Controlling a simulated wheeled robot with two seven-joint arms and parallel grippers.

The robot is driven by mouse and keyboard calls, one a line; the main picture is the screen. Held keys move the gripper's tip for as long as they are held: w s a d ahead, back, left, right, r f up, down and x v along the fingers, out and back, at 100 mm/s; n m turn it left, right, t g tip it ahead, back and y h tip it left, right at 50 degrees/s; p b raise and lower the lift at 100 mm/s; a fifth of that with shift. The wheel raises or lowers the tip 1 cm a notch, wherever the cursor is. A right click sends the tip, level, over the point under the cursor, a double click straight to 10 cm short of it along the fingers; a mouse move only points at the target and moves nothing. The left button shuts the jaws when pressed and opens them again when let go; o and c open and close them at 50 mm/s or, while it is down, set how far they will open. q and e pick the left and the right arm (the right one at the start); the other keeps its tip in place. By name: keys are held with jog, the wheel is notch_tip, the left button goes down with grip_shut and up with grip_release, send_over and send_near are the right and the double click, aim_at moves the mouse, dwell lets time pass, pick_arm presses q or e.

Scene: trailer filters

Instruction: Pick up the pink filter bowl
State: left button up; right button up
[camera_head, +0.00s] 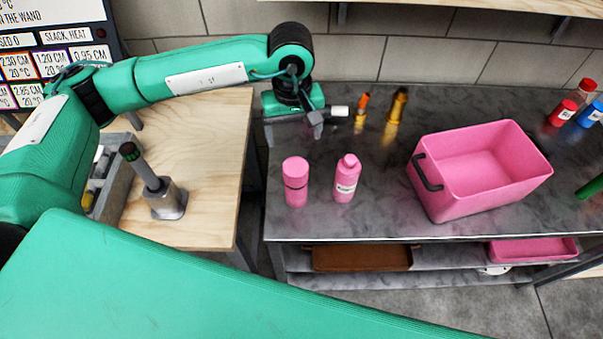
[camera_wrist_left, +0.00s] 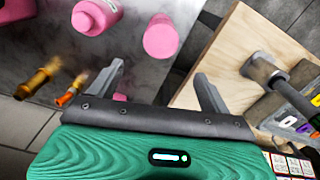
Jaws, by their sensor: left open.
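A small pink patch (camera_wrist_left: 120,97) shows by one finger, mostly hidden.
Two brass-coloured fittings (camera_head: 394,118) stand at the back. A pink crate with a black handle (camera_head: 428,190) stands to the right. Red and blue capped containers (camera_head: 562,112) are at the far right. A wooden table (camera_head: 215,150) with a grey-based tool (camera_head: 167,201) is left, across a gap.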

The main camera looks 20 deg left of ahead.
aim_at(296, 166)
pick_arm(q)
jog(key=f+p, duration=0.1)
jog(key=f, duration=0.2)
jog(key=f+p, duration=0.1)
jog(key=f, duration=0.3)
jog(key=shift+s+f, duration=0.2)
jog(key=shift+f, duration=0.1)
jog(key=shift+f+p, duration=0.3)
jog(key=shift+d+f+p, duration=0.1)
jog(key=shift+f+p, duration=0.35)
jog(key=shift+p, duration=0.15)
notch_tip(296, 166, down, 3)
jog(key=shift+s+d+f+p, duration=0.1)
jog(key=shift+s+p, duration=0.05)
jog(key=shift+p, duration=0.8)
jog(key=shift+f, duration=0.55)
jog(key=c, duration=1.4)
pick_arm(e)
notch_tip(296, 166, up, 6)
jog(key=s, duration=0.2)
jog(key=shift+f, duration=0.1)
